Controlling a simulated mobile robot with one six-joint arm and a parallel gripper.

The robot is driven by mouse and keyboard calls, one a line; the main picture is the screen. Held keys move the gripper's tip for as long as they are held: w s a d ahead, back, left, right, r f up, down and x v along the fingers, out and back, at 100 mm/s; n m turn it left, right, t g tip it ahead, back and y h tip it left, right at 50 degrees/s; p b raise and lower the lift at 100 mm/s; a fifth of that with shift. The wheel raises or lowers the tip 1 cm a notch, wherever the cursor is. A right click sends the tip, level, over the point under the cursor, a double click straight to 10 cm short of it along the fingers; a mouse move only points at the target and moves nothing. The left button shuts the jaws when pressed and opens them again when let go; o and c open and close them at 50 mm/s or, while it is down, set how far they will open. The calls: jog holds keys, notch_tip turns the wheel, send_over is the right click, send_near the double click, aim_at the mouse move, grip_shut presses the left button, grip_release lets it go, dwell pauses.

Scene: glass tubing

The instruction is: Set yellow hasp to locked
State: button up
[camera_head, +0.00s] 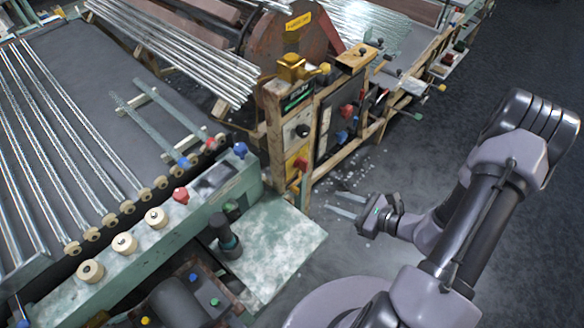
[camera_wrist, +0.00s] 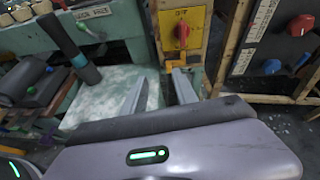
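A yellow latch-like block (camera_head: 292,68) sits on top of the wooden-framed control post in the head view; it may be the yellow hasp, but its setting is too small to read.
A pale green plate (camera_head: 270,245) lies left of my gripper, with a dark upright cylinder (camera_head: 228,240) on it. A panel with red and blue knobs (camera_head: 345,115) is on the post's right side. Glass tubes (camera_head: 60,140) lie on the left table. The floor at right is open.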

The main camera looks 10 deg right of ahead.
aim_at(299, 191)
jog(key=w+a+f+b, duration=0.1)
jog(key=w+a+f, duration=0.1)
jog(key=w+f, duration=0.1)
jog(key=w+a+f+m+b, duration=0.1)
jog(key=w+a+f+b, duration=0.1)
jog(key=w+a+f, duration=0.1)
jog(key=w+a+f+m+h+b, duration=0.1)
jog(key=w+a+f, duration=0.2)
jog(key=w, duration=0.2)
jog(key=shift+w+f+t+b, duration=0.15)
jog(key=shift+f+t+b, duration=0.25)
jog(key=shift+w+a, duration=0.2)
jog(key=shift+w, duration=0.2)
jog(key=shift+c, duration=0.2)
grip_shut()
dwell(0.4)
